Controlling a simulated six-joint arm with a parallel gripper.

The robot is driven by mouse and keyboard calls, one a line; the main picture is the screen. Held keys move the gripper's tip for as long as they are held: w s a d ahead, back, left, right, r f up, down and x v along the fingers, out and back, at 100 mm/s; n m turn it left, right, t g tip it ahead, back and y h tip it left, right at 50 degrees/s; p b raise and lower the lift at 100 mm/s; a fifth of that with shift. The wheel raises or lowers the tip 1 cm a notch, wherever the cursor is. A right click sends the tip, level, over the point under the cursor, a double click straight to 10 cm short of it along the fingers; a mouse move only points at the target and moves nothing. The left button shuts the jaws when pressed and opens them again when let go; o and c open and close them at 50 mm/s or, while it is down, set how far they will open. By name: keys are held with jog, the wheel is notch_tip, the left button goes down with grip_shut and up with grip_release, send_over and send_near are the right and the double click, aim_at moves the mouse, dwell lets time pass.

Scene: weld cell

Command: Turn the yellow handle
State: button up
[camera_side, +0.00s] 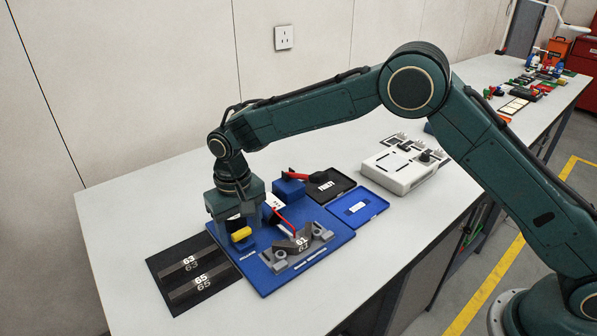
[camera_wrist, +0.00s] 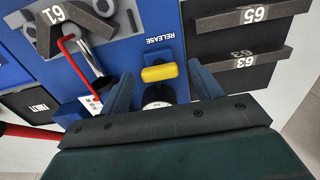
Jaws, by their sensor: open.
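The yellow handle (camera_side: 240,234) is a short, rounded bar near the left part of the blue fixture board (camera_side: 337,243). In the wrist view the yellow handle (camera_wrist: 159,73) lies crosswise beside the printed word RELEASE. My gripper (camera_side: 238,224) points down over that part of the board. In the wrist view my gripper (camera_wrist: 163,86) is open and empty, with one finger on each side of the handle and apart from it. I cannot tell whether the fingertips are level with the handle or above it. What lies under the handle is partly hidden by the gripper.
A grey part marked 61 (camera_side: 303,243) sits in clamps on the board, close to the right, with a red rod (camera_wrist: 72,50) near it. A black mat (camera_side: 160,262) with bars marked 63 and 65 lies left. A blue tray (camera_side: 380,207) and white device (camera_side: 391,181) stand behind right.

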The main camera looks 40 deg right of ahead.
jog(key=shift+c, duration=0.4)
jog(key=c, duration=0.9)
